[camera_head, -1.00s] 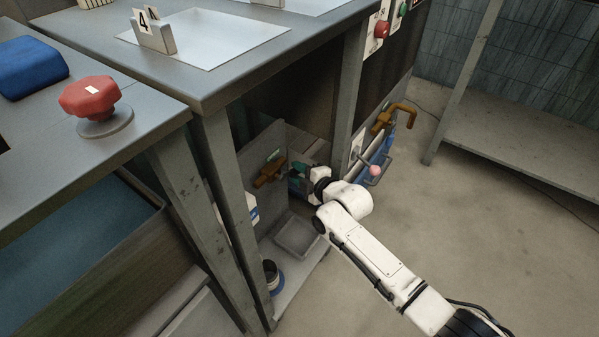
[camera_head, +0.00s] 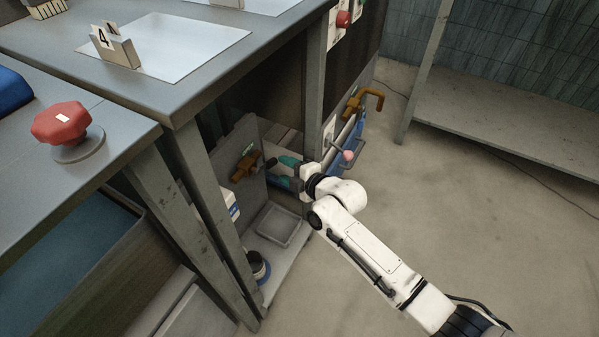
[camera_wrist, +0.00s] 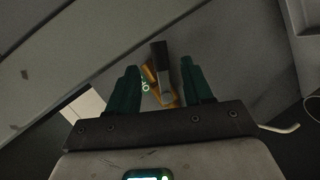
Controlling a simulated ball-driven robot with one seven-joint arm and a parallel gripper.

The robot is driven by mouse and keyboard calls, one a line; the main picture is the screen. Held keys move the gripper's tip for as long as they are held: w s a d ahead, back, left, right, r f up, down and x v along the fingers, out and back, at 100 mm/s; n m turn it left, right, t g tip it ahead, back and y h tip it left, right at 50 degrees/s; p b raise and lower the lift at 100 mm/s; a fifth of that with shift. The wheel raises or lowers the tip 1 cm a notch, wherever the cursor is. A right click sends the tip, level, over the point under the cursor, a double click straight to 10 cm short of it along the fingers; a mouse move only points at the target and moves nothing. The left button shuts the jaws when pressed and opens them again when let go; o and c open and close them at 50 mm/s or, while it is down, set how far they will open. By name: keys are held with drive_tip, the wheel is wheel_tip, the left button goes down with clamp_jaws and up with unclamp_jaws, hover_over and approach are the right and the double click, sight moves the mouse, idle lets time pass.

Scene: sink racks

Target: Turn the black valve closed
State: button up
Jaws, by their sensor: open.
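The valve has a brass-orange body (camera_head: 246,165) and a short black handle (camera_head: 270,163). It is mounted on the grey panel under the counter. My gripper (camera_head: 280,171), with teal fingers, is open just to the right of the valve, reaching toward it. In the wrist view, the black handle (camera_wrist: 160,60) lies between the two spread fingers in the picture, with the orange body (camera_wrist: 162,92) behind it. I cannot tell whether either finger touches the handle.
A counter edge (camera_head: 190,100) and metal legs (camera_head: 195,185) frame the recess. A grey tray (camera_head: 277,226) and dark cup (camera_head: 257,267) stand below the valve. To the right are another orange handle (camera_head: 365,100) and a pink-knobbed lever (camera_head: 348,155).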

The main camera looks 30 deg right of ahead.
drive_tip(key=shift+p+v, duration=0.75)
drive_tip(key=shift+v, duration=1.85)
